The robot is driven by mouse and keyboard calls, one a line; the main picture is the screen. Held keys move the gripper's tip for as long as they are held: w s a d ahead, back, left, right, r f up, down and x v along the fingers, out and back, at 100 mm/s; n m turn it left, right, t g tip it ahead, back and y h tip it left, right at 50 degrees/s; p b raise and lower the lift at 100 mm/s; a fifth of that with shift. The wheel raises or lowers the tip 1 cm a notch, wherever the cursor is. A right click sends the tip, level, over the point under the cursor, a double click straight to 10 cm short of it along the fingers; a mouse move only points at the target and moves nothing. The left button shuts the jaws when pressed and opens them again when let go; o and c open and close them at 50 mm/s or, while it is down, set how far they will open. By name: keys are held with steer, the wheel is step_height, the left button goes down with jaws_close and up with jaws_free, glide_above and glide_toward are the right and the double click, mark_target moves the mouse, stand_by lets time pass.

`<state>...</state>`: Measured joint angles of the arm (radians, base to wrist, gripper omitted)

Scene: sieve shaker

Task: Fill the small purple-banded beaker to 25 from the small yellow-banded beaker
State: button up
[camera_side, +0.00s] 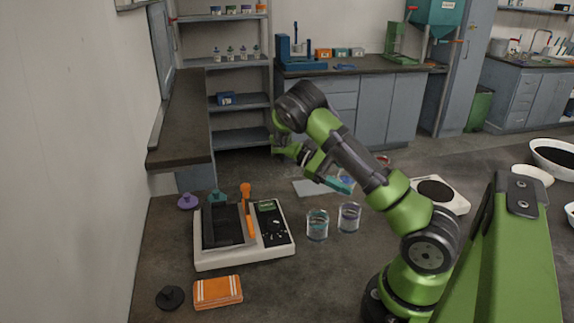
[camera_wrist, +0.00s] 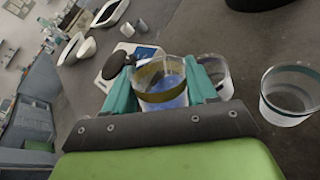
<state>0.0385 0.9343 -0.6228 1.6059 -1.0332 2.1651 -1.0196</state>
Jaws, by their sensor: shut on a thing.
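My gripper (camera_wrist: 163,84) is shut on the small yellow-banded beaker (camera_wrist: 158,76), which holds blue liquid. In the side view the held beaker (camera_side: 346,182) is at the teal fingers, partly hidden by them and my arm, and looks roughly upright. A clear beaker (camera_wrist: 217,72) stands just right of the held one in the wrist view, partly hidden by a finger. Its band colour is not clear; it may be the purple-banded beaker. A teal-banded beaker (camera_wrist: 290,98) stands further right and looks empty. In the side view two beakers (camera_side: 349,217) (camera_side: 317,226) stand below my gripper on the table.
A white-framed sieve shaker (camera_side: 244,262) stands left of the beakers. An orange striped pack (camera_side: 218,292) and a black knobbed disc (camera_side: 170,298) lie in front of it. A flat pale plate (camera_side: 307,188) lies behind the beakers. A white device with a dark round top (camera_side: 438,191) is to the right.

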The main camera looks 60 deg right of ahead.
steer(key=shift+s+a+r+m+t, duration=0.2)
steer(key=shift+s+a+m+t, duration=0.2)
steer(key=shift+a, duration=0.1)
steer(key=shift+s+a+f+m+t+h+p, duration=0.25)
steer(key=shift+f+m+t+h+p, duration=0.3)
steer(key=shift+p, duration=0.35)
stand_by(1.8)
steer(key=shift+a+r+m+t+h+p, duration=0.1)
steer(key=shift+r+m+t+h+p, duration=0.4)
steer(key=shift+r, duration=0.6)
stand_by(1.4)
steer(key=shift+r+m+t+p, duration=0.15)
steer(key=shift+m+t+p, duration=0.1)
steer(key=shift+t+p, duration=0.15)
stand_by(1.9)
